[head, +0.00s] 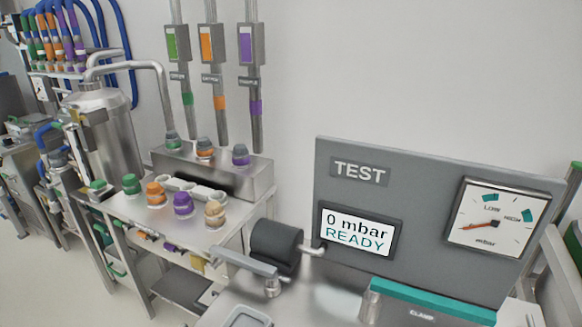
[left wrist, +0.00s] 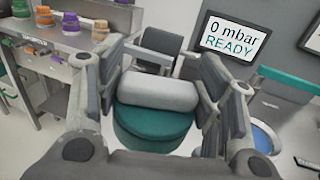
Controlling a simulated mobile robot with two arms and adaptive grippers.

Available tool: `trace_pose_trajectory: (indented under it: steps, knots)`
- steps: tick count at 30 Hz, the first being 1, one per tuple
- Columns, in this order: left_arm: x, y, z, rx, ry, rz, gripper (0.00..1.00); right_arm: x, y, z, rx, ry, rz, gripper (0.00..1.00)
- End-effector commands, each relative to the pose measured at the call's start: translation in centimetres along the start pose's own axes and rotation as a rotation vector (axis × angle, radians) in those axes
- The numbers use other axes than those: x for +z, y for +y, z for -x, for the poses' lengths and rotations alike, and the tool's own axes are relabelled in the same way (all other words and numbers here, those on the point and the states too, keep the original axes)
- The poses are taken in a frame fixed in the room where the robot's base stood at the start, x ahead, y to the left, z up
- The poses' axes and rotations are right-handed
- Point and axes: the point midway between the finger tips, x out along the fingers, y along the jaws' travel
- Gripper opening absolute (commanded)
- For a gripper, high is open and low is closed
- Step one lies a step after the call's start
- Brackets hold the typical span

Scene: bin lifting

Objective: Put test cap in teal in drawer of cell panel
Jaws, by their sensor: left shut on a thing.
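The teal test cap (left wrist: 152,127), round with a pale grey grip bar (left wrist: 158,87) across its top, is between the fingers of my left gripper (left wrist: 160,92) in the left wrist view. The gripper is shut on the bar, and the cap hangs below it. The cap's underside is hidden. The grey TEST panel (head: 415,180) stands at the right in the head view, with a screen (head: 357,231) reading "0 mbar READY" and a dial gauge (head: 495,218). No drawer can be clearly made out. Neither gripper shows in the head view.
A teal-edged clamp part (head: 430,298) lies in front of the panel. A dark grey cylinder (head: 276,246) with a metal lever stands left of it. A steel cart (head: 125,218) carries several coloured caps. A blue ring (left wrist: 262,137) lies right of my left gripper.

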Motion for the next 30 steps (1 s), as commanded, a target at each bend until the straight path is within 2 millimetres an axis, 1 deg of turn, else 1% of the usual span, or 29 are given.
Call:
trace_pose_trajectory:
  steps: [3, 6, 26, 30]
  knots:
    - [-0.08, 0.87, 0.45, 0.074, 0.002, -0.001, 0.37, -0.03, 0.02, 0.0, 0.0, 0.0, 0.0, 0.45]
    - [-0.08, 1.15, 0.57, 0.096, 0.002, -0.006, 0.37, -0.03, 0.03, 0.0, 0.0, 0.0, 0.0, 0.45]
    - [-0.11, 1.13, 0.55, 0.094, 0.003, -0.004, 0.37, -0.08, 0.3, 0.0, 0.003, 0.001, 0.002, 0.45]
    - [-0.11, 1.13, 0.56, 0.094, 0.003, -0.005, 0.37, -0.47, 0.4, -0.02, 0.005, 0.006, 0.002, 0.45]
